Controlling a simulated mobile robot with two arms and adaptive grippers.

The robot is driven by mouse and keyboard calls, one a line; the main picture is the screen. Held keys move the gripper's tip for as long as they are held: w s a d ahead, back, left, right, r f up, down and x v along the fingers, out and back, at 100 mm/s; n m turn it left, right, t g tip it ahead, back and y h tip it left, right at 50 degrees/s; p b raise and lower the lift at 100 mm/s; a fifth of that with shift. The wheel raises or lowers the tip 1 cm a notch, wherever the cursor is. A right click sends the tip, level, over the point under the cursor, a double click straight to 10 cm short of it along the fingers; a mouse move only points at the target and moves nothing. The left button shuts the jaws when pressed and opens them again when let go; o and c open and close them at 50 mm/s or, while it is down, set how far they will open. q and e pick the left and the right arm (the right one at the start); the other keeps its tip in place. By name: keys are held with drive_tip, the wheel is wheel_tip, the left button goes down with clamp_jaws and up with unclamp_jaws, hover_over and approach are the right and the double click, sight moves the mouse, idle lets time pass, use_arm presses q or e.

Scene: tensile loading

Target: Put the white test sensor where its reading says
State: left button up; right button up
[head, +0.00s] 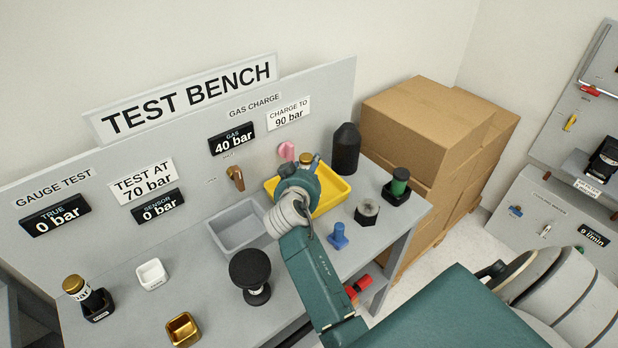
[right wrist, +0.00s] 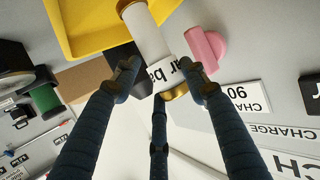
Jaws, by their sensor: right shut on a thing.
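My right gripper (head: 304,166) is over the yellow tray (head: 338,191) at the right of the test bench. In the right wrist view, its fingers (right wrist: 162,78) are shut on a white cylinder (right wrist: 148,36) with gold ends and a partly visible "bar" label. The yellow tray (right wrist: 90,28) lies beside the cylinder in that view; I cannot tell whether they touch. In the head view, mostly the cylinder's gold end (head: 306,157) shows. Another gold-capped piece (head: 76,287) with a "bar" label stands in a black holder (head: 97,306) at the left. My left gripper is out of view.
An empty grey tray (head: 222,229) lies left of the yellow one. A black round knob (head: 250,268), white cup (head: 152,274), gold cup (head: 183,330) and blue piece (head: 338,236) stand around. The displays read TRUE 0 bar (head: 54,215), SENSOR 0 bar (head: 158,207), GAS 40 bar (head: 232,138).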

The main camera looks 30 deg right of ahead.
drive_tip(key=f, duration=0.2)
drive_tip(key=shift+w+d+f+b, duration=0.25)
drive_tip(key=shift+d+f+b, duration=0.1)
drive_tip(key=shift+f+b, duration=0.05)
drive_tip(key=shift+s+a, duration=0.2)
drive_tip(key=o, duration=1)
drive_tip(key=shift+a, duration=0.1)
drive_tip(key=o, duration=0.3)
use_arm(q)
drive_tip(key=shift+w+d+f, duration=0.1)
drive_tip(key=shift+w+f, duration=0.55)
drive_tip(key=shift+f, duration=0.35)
use_arm(e)
drive_tip(key=shift+f, duration=0.15)
